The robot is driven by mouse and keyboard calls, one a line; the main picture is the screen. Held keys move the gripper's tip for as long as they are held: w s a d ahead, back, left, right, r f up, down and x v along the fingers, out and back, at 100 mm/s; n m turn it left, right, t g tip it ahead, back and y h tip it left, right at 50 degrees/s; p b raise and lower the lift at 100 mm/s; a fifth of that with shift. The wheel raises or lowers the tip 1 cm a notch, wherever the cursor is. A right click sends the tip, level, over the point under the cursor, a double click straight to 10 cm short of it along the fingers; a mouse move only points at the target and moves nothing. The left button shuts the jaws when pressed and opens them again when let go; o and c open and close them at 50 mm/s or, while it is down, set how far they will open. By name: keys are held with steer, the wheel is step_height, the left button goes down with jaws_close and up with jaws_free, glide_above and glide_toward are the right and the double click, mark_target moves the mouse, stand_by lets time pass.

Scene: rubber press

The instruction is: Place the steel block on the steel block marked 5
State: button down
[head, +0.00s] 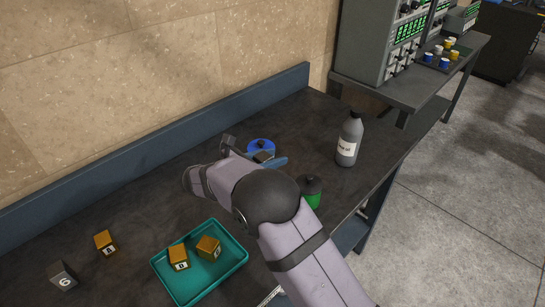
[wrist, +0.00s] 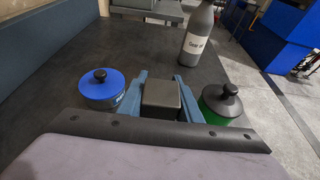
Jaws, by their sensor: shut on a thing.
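My gripper (wrist: 160,88) has two blue fingers shut on a dark grey steel block (wrist: 162,98), one on each side. In the head view my gripper (head: 266,160) is over the middle of the table, and my arm hides most of it. The held block's height above the table is hard to tell. Another grey steel block (head: 63,277) stands at the far left front of the table, well away from my gripper. Its white mark looks like a 6 from here, but it is small. No mark shows on the held block.
A blue-lidded pot (wrist: 101,90) and a green pot with a black lid (wrist: 222,103) flank my gripper. A grey bottle (head: 349,139) stands to the right. A teal tray (head: 160,263) holds two brass blocks; another brass block (head: 105,243) stands left of it.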

steer(key=shift+f, duration=0.1)
stand_by(0.3)
steer(key=c, duration=1.3)
jaws_free()
steer(key=shift+f, duration=0.1)
steer(key=b+v, duration=0.2)
steer(key=v, duration=1)
steer(key=shift+s+b, duration=0.1)
steer(key=shift+b, duration=0.2)
